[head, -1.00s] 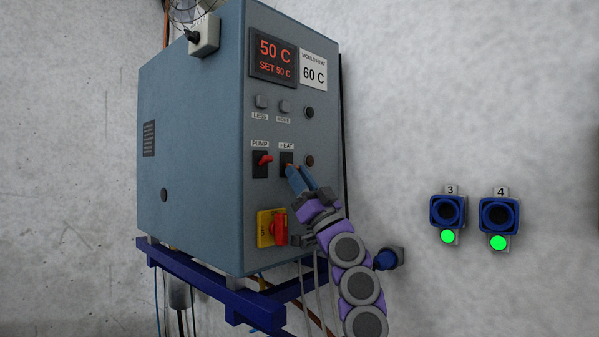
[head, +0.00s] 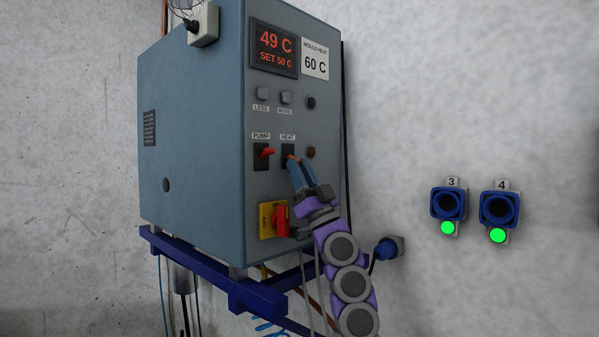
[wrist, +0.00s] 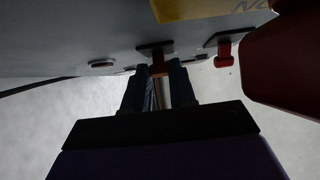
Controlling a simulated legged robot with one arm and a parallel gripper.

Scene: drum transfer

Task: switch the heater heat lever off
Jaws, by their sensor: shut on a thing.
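The heater (head: 195,120) is a blue-grey box on the wall with a display reading 49 C, SET 50 C. My gripper (head: 292,161) reaches up to the black plate under the HEAT label, its blue fingers closed there. In the wrist view, my gripper (wrist: 160,72) has its two dark fingers on either side of the red heat lever (wrist: 158,67). The fingers hide most of that lever, so its exact position is hard to tell. The red pump lever (head: 267,152) is just left of it and also shows in the wrist view (wrist: 224,54).
A red main switch handle (head: 281,219) on a yellow plate (head: 265,222) sits below the levers, close to my gripper; it looms at the right in the wrist view (wrist: 288,60). A blue frame (head: 200,268) supports the heater. Blue sockets (head: 447,203) with green lights are to the right.

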